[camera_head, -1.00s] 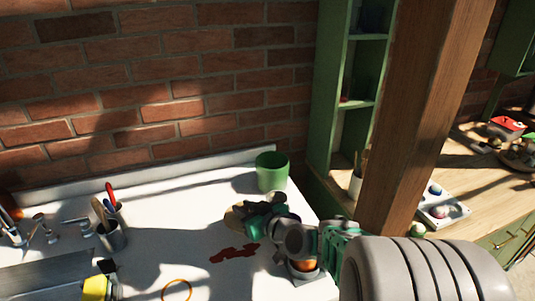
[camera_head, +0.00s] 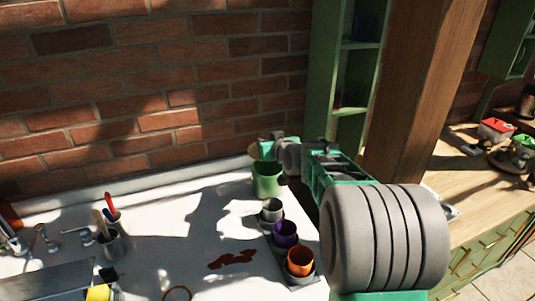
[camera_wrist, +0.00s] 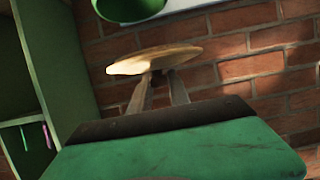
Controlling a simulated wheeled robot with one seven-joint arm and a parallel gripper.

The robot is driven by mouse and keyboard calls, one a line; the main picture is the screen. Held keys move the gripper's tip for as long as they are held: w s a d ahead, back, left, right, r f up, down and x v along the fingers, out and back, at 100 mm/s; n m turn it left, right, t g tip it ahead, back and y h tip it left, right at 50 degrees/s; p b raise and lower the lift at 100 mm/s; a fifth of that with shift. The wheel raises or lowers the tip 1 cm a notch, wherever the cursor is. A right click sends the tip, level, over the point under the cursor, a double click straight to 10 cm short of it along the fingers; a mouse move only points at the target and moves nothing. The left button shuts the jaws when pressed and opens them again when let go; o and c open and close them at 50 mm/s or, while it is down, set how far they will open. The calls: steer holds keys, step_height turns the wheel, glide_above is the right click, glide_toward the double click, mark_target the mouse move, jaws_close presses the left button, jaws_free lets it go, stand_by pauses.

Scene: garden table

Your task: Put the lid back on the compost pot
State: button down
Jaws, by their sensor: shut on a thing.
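The green compost pot (camera_head: 267,183) stands upright near the back right of the white table. Its body also shows at the top of the wrist view (camera_wrist: 130,8). My gripper (camera_head: 262,148) is over the pot's back rim area. It is shut on the tan, round lid (camera_wrist: 155,58), with both fingers (camera_wrist: 158,92) pinching it from one side. In the head view only a sliver of the lid (camera_head: 253,152) shows; my gripper hides the rest. The lid looks raised and apart from the pot, though the exact gap cannot be told.
A grey pot (camera_head: 271,210), a purple pot (camera_head: 285,233) and an orange pot (camera_head: 300,261) stand in a row at the table's right edge. A cup with tools (camera_head: 112,243) stands left. The brick wall (camera_head: 150,100) is close behind; a green shelf (camera_head: 348,75) rises right.

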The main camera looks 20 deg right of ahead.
steer(key=w+d+f, duration=0.2)
steer(key=w+f, duration=0.2)
steer(key=f, duration=0.5)
steer(key=shift+f+p, duration=0.3)
steer(key=shift+w, duration=0.1)
steer(key=c, duration=1.2)
jaws_free()
steer(key=shift+c, duration=0.2)
